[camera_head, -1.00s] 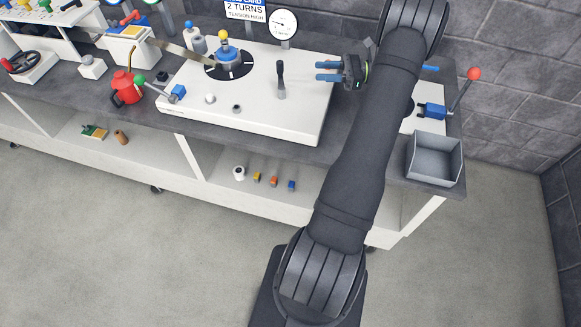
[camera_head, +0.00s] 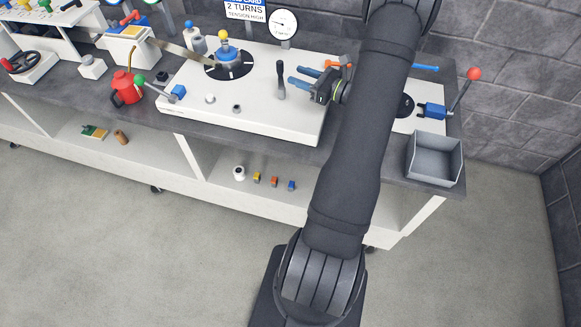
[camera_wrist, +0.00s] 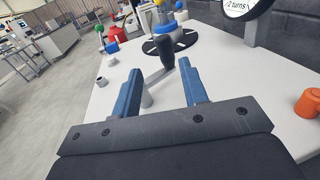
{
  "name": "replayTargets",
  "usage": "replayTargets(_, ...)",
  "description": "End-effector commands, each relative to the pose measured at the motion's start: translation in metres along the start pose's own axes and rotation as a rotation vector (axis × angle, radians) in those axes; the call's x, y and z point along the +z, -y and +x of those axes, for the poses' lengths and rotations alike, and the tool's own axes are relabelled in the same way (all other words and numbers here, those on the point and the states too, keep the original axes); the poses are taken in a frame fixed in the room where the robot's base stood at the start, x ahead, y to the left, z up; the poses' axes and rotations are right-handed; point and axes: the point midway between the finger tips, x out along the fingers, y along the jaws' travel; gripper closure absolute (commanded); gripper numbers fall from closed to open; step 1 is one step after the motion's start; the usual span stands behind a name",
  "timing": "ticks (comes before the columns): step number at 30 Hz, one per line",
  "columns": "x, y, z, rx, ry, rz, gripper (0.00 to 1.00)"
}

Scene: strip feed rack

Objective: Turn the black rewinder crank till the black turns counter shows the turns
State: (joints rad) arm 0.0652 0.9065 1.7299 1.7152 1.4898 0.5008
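An upright black handle (camera_head: 281,80) with a grey lower part stands on the white machine top; I take it for the crank. In the wrist view the black handle (camera_wrist: 172,48) shows beyond and between my fingertips. My gripper (camera_head: 296,76) has blue fingers, is open and empty, and is just right of the handle, apart from it. Its fingers also show in the wrist view (camera_wrist: 158,82). A round dial (camera_head: 283,23) stands behind; its part in the wrist view (camera_wrist: 240,8) reads "2 turns". I cannot tell a needle reading.
A blue sign (camera_head: 245,9) reads "2 TURNS, TENSION HIGH". A black disc with a blue hub (camera_head: 229,62) lies left of the handle. An orange piece (camera_wrist: 308,103) stands at right in the wrist view. A grey bin (camera_head: 435,158) and a red-knobbed lever (camera_head: 463,90) are further right.

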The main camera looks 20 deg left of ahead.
Motion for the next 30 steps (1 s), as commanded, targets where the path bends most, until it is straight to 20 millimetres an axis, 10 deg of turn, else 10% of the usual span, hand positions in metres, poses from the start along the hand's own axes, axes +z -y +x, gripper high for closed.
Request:
replayTargets(26,0.000,0.004,-0.176,0.005,0.002,-0.001,0.60)
replayTargets(30,-0.002,-0.015,-0.151,0.102,-0.020,0.014,0.60)
